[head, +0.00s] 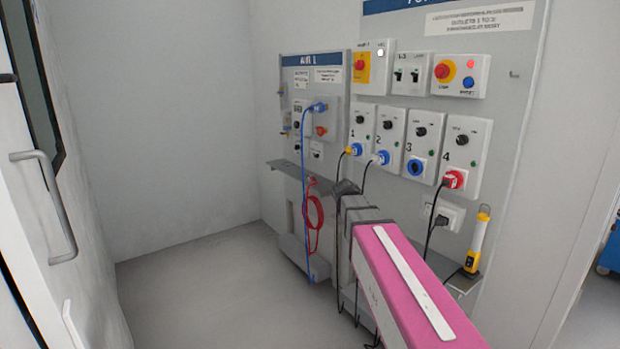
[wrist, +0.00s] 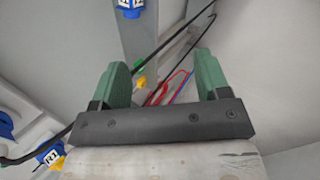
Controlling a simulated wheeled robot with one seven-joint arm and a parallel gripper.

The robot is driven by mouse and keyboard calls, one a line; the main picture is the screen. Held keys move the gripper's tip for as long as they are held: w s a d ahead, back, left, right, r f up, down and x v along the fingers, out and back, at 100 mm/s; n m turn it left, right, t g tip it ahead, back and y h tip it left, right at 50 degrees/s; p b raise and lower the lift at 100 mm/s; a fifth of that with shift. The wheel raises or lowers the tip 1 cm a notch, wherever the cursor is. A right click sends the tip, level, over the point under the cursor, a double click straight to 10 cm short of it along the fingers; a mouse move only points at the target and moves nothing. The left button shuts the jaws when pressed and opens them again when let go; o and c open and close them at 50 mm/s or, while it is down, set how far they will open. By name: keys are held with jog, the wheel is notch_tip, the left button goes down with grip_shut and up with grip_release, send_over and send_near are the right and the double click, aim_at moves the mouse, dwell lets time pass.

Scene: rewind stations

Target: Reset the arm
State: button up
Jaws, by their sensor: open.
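My gripper (wrist: 161,72) shows in the wrist view with its two green fingers well apart and nothing between them touching both. Behind the gap, red and blue hoses (wrist: 176,88) and a black cable show at a distance. In the head view my pink arm link reaches from the lower right towards the panels, and my fingers cannot be made out there.
The power panel (head: 510,140) has several numbered sockets with plugs and cables. The air panel (head: 335,110) stands left of it, with a blue hose (head: 303,190) and red hose (head: 318,215). A yellow lamp (head: 477,240) is at right. Floor (head: 200,285) at left is clear.

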jog(key=s+f+m+g+y, duration=0.4)
jog(key=s+f+m, duration=0.5)
jog(key=s+f, duration=1.1)
jog(key=shift+s+f+m+y, duration=0.3)
jog(key=shift+s+f+y, duration=0.1)
jog(key=shift+y, duration=0.4)
